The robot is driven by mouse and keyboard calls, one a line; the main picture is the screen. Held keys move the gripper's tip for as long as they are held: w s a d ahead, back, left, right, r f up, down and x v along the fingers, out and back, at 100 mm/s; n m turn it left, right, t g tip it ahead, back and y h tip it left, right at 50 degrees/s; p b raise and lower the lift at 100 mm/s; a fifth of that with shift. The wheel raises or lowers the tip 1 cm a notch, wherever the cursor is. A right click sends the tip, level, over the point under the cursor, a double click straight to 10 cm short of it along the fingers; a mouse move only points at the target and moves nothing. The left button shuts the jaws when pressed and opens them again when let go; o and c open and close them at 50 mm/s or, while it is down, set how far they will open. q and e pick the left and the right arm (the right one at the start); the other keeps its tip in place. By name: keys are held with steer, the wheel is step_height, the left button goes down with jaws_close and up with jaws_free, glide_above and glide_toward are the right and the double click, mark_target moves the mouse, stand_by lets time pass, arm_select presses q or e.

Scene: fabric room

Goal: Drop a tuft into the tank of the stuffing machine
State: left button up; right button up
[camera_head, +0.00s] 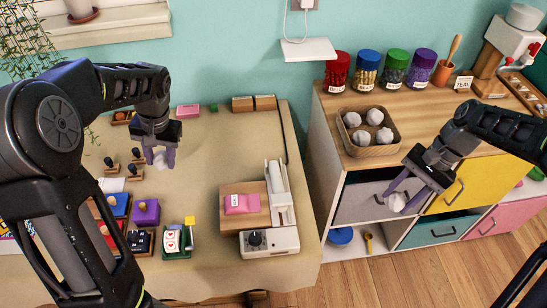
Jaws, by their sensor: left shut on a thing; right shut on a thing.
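My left gripper (159,157) hangs over the table, fingers pointing down, shut on a white tuft (160,163). My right gripper (400,198) is in front of the cabinet, fingers pointing down and left, shut on another white tuft (396,203). Several more tufts (374,117) lie in a woven basket (372,151) on the cabinet top. A white machine with a round white top (524,15) and a red part stands at the far right back; it may be the stuffing machine, and the inside of its top is hidden.
A white device (270,243) with a pink block (241,204) on a wooden board stands on the table. Stamps and small boxes crowd the table's left. Red, blue, green and purple jars (367,72) line the cabinet's back. The cabinet (330,100) has grey, yellow, teal and pink fronts.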

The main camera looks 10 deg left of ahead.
arm_select(q)
steer(key=shift+s+a, duration=0.35)
steer(key=shift+a, duration=0.15)
steer(key=shift+f, duration=0.1)
step_height(320, 180, down, 6)
steer(key=shift+f, duration=0.1)
steer(key=shift+f, duration=1.8)
